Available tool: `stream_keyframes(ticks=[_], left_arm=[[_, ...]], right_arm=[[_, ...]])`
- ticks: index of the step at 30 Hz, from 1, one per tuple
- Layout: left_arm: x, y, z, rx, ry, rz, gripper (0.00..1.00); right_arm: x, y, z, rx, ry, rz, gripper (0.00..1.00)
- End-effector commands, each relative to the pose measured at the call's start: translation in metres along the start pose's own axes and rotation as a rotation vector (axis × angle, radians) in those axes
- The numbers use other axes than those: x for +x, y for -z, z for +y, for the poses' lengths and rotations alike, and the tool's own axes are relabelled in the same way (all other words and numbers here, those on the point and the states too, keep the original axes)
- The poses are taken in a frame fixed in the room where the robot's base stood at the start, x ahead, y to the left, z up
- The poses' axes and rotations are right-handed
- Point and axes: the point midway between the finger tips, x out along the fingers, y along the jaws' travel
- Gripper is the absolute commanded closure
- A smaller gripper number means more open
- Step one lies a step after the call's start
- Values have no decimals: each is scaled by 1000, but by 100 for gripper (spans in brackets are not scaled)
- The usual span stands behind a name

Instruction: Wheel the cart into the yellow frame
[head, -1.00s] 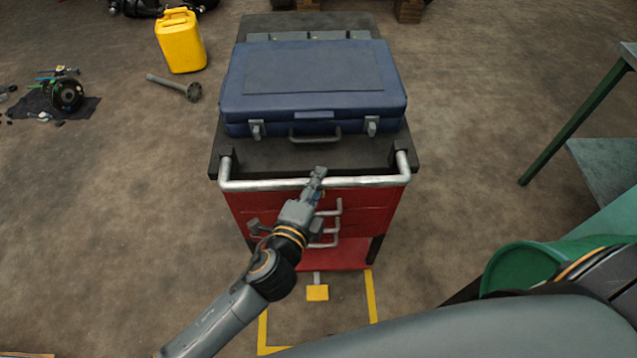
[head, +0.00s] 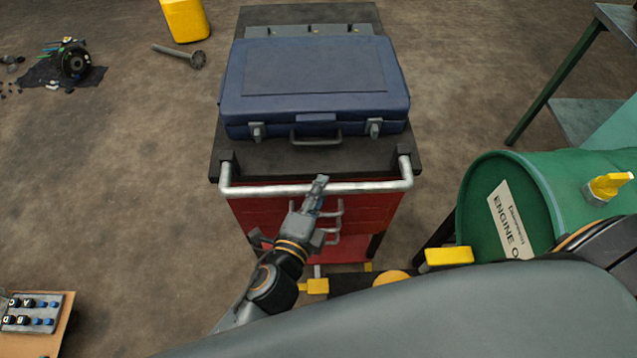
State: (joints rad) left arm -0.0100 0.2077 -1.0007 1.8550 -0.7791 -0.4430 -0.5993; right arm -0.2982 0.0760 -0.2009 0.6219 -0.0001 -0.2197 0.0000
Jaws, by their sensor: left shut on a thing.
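The red cart (head: 272,215) stands in front of me with a dark top and a silver push bar (head: 370,187) on its near side. A closed blue case (head: 315,85) lies on the top. My left gripper (head: 319,184) is shut on the push bar, a little right of its middle. The yellow frame on the floor cannot be made out clearly; my own body covers the floor at the cart's near side. A yellow pedal (head: 318,286) shows low at the cart's near end. My right gripper is out of view.
A green engine oil drum (head: 505,200) lies close on the right, with a green bench (head: 575,110) behind it. A yellow can (head: 186,20), a metal shaft (head: 180,55) and a dark mat (head: 35,75) with parts lie far left. A button box (head: 30,312) is near left.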

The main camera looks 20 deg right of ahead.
Motion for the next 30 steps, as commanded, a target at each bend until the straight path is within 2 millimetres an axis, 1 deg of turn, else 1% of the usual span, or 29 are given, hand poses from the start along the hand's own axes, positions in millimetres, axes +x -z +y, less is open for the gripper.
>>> stream_keyframes(ticks=[2,5,11,17,18,20,21,22,30], left_arm=[[-5,2,4,-1,-7,-1,100],[-9,4,6,-1,-8,0,100],[-11,5,7,-1,-10,1,100],[-11,6,7,-1,-10,2,100],[-11,6,7,-1,-10,2,77],[-11,5,7,-1,-10,2,65],[-11,5,7,-1,-9,2,56],[-11,5,7,-1,-9,2,55],[-11,5,4,-1,-4,1,55]], right_arm=[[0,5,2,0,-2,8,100],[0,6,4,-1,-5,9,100],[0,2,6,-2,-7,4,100],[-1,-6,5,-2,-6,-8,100],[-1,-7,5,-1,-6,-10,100],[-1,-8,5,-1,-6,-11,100],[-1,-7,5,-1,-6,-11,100],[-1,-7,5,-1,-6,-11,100],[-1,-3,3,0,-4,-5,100]])
